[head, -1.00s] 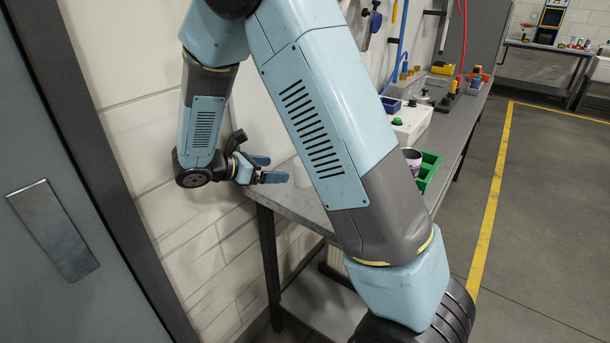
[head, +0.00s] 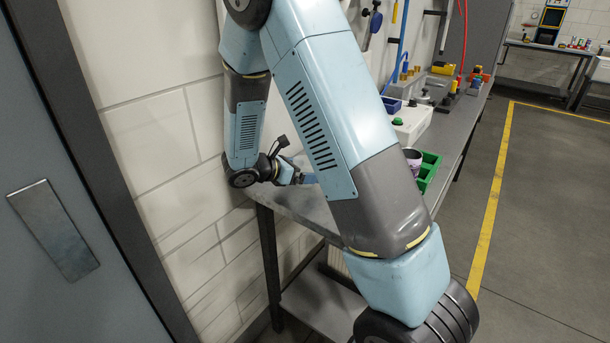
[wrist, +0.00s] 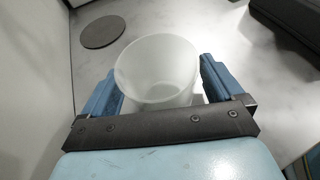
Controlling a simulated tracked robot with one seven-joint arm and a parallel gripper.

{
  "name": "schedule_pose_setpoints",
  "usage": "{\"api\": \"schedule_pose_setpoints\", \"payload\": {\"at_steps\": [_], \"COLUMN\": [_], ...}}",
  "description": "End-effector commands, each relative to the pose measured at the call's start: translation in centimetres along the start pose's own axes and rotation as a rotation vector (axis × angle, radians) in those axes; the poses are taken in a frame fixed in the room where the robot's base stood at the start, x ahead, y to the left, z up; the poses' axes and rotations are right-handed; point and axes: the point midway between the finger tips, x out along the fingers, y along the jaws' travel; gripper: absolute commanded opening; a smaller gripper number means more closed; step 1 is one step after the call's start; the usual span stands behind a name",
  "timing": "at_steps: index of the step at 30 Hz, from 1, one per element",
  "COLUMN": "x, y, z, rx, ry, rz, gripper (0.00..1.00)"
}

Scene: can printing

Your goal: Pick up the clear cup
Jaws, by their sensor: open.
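The clear cup (wrist: 157,72) is frosted and see-through. In the wrist view it stands upright on the grey bench top, with its open rim facing up. My gripper (wrist: 157,80) is open, with one blue finger on each side of the cup. A gap shows between the right finger and the cup; the left finger is close to the cup wall, and I cannot tell if it touches. The cup's base is partly hidden by the gripper body. In the head view my arm hides the cup, and my gripper (head: 300,177) shows only in part.
A dark round disc (wrist: 103,31) lies on the bench behind the cup, to the left. A dark block (wrist: 288,22) is at the far right. In the head view, a purple cup (head: 412,158), a green tray (head: 428,168) and a white box (head: 411,124) stand along the bench (head: 452,137).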

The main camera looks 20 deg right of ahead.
Motion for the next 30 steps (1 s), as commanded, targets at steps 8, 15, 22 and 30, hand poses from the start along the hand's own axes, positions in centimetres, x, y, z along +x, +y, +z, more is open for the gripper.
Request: {"api": "schedule_pose_setpoints", "payload": {"at_steps": [8,15,22,30], "x": [1.1,1.09,1.08,1.08], "y": [0.0,0.0,0.0,0.0], "z": [0.0,0.01,0.01,0.02], "rx": [-0.001,0.0,0.0,0.0], "ry": [0.0,0.0,0.0,0.0], "rz": [0.0,0.0,0.0,-0.001], "gripper": [0.94,0.76,0.54,0.38]}}
